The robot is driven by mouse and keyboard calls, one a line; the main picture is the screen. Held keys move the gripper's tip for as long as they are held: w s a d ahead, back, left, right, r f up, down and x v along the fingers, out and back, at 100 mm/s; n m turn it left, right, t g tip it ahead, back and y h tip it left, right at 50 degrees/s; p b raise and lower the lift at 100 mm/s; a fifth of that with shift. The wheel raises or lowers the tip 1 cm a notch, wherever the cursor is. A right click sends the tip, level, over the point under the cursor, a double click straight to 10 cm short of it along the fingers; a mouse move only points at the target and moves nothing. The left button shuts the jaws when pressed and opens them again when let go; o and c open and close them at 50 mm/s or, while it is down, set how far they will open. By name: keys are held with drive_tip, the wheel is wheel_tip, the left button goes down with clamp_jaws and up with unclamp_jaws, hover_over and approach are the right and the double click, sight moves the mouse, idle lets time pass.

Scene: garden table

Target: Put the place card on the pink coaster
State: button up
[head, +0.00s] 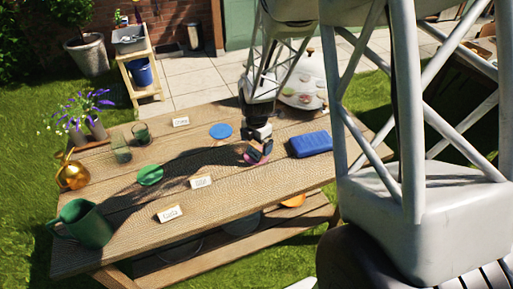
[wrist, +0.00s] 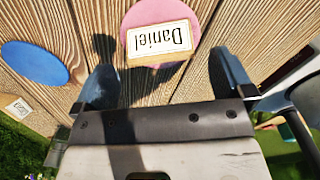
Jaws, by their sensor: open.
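A place card reading "Daniel" (wrist: 160,38) sits on the pink coaster (wrist: 147,12) in the wrist view, with pink showing around it. It appears upside down in that picture. My gripper (wrist: 163,66) is open, with one finger on each side of the coaster and card and a gap to each. In the head view my gripper (head: 258,148) is low over the pink coaster (head: 247,160) towards the right side of the table. It partly hides the coaster and card there.

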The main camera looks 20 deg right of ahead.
sight(256, 149)
wheel_tip(256, 149, up, 9)
drive_tip(key=shift+f, duration=0.15)
idle(0.7)
drive_tip(key=s+a+r+m+t, duration=0.1)
drive_tip(key=s+a+r+m, duration=0.2)
drive_tip(key=s+r+m, duration=0.35)
drive_tip(key=s+a+r+m, duration=0.3)
drive_tip(key=s+r+m, duration=0.2)
drive_tip(key=s+r, duration=0.2)
drive_tip(key=s+a+r+m, duration=0.1)
drive_tip(key=s+r+m, duration=0.1)
drive_tip(key=s+m, duration=0.3)
drive_tip(key=s+a+r+m+t, duration=0.1)
drive_tip(key=s+a+r+m, duration=0.1)
drive_tip(key=s+m, duration=0.4)
drive_tip(key=s, duration=0.4)
drive_tip(key=shift+a+r+t, duration=0.3)
drive_tip(key=shift+r, duration=0.05)
